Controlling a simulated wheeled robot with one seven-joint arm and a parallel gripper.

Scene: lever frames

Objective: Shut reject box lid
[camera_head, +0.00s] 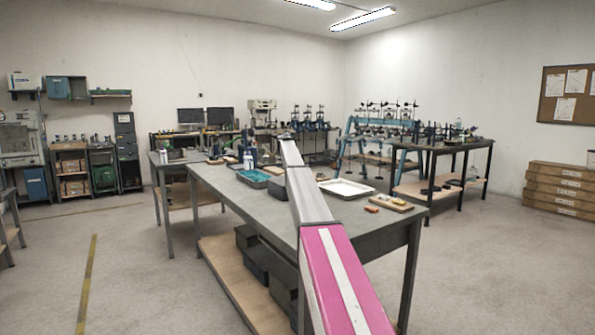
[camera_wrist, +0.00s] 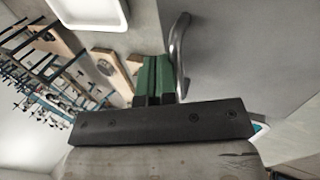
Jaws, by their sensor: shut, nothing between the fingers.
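My gripper (camera_wrist: 155,75) shows in the wrist view as two green fingers side by side, closed together, on a dark bar. A curved metal handle (camera_wrist: 181,45) stands just right of the fingertips, close beside them; I cannot tell whether they touch. A plain grey surface (camera_wrist: 235,50) lies to the right of the handle; I cannot tell whether it is a lid or the tabletop. No box is clearly recognisable as the reject box. In the head view my arm stretches over the grey workbench (camera_head: 375,228) and hides my gripper.
On the bench are a white tray (camera_head: 347,188), a teal tray (camera_head: 253,179) and a small red block (camera_head: 372,209). Dark boxes (camera_head: 268,268) sit on the wooden lower shelf. Another bench with stands (camera_head: 450,145) is behind right.

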